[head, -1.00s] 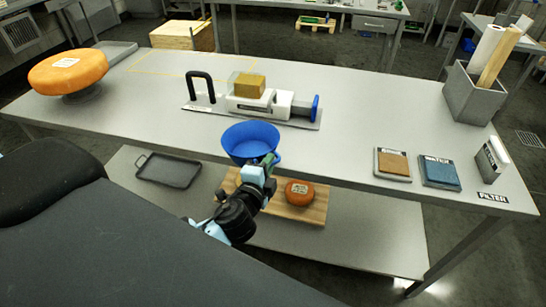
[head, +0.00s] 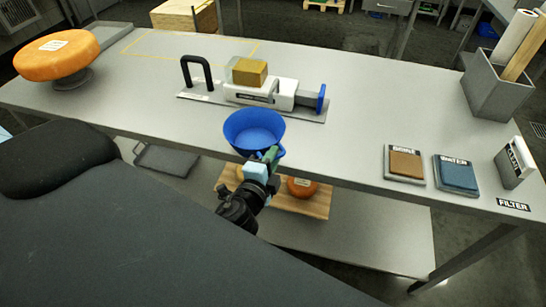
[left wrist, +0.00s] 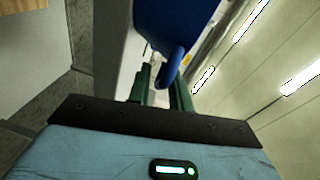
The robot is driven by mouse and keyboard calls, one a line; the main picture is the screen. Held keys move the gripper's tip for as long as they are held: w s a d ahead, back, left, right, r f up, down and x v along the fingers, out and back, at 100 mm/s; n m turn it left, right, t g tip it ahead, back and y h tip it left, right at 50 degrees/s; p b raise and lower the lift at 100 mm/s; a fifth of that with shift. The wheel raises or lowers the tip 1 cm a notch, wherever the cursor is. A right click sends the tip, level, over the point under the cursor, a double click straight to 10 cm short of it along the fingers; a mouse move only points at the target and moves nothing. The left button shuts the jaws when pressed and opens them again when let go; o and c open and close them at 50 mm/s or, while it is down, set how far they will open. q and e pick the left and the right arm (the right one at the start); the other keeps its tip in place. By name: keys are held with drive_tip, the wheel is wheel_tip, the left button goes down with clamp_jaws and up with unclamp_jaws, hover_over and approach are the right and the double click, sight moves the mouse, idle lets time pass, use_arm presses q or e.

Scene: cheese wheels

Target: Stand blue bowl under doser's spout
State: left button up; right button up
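The blue bowl (head: 252,128) is upright, at the front edge of the table, in front of the doser. My left gripper (head: 270,156) is shut on the bowl's near side, at its handle. In the left wrist view the bowl (left wrist: 172,22) fills the top middle, and its handle hangs between the green fingers (left wrist: 162,88). The doser (head: 262,92) lies on the table behind the bowl, with a black handle at left, a yellow-brown block on top and a blue end at right. I cannot make out its spout clearly. My right gripper is not in view.
An orange cheese wheel (head: 57,55) stands on a stand at the far left. A brown pad (head: 405,165), a blue pad (head: 457,175) and a filter box (head: 514,163) sit at the right. A grey bin (head: 494,95) holds rolls. The tabletop between doser and pads is clear.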

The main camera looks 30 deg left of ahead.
use_arm(q)
drive_tip(key=shift+o, duration=1)
drive_tip(key=shift+r, duration=0.1)
